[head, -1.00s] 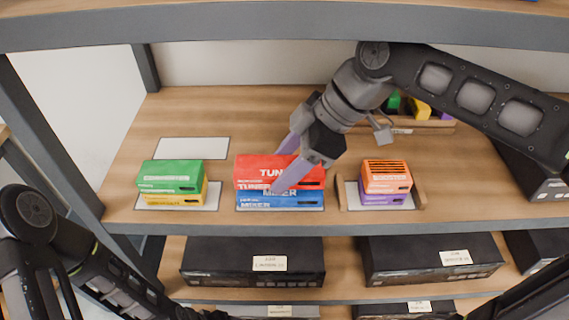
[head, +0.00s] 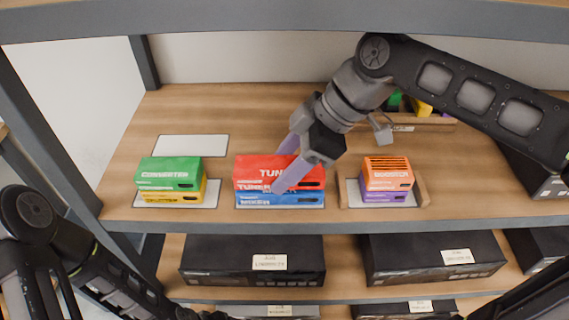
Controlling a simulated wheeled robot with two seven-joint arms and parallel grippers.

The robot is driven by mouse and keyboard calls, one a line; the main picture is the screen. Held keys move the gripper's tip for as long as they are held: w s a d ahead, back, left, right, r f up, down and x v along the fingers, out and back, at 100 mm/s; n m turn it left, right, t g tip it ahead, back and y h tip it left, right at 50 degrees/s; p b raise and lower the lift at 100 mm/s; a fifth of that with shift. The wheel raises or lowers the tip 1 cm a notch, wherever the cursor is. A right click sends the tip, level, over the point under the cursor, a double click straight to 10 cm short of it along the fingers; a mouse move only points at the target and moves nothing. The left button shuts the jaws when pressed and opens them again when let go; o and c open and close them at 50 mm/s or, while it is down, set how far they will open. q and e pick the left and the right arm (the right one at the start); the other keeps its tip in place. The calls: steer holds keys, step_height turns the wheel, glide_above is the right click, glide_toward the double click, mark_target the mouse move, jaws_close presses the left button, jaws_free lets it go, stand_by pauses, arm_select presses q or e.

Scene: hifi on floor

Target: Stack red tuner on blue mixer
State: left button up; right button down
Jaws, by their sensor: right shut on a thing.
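The red tuner box (head: 258,172) lies on top of the blue mixer box (head: 252,200) in the middle of the shelf, with their edges roughly lined up. My right gripper (head: 284,166) comes in from the upper right, its two lilac fingers on either side of the red tuner, shut on it. The near finger crosses the front of the tuner and covers part of its label and of the mixer's. My left arm (head: 60,245) shows at the lower left; its gripper does not show clearly.
On the left, a green box (head: 170,171) sits on a yellow box (head: 172,197). On the right, an orange box (head: 387,172) sits on a purple one (head: 388,196) between wooden strips. An empty white pad (head: 190,146) lies behind the green box. Black units (head: 254,262) fill the lower shelf.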

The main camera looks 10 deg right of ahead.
steer(key=shift+f, duration=0.1)
stand_by(0.3)
steer(key=c, duration=0.5)
jaws_free()
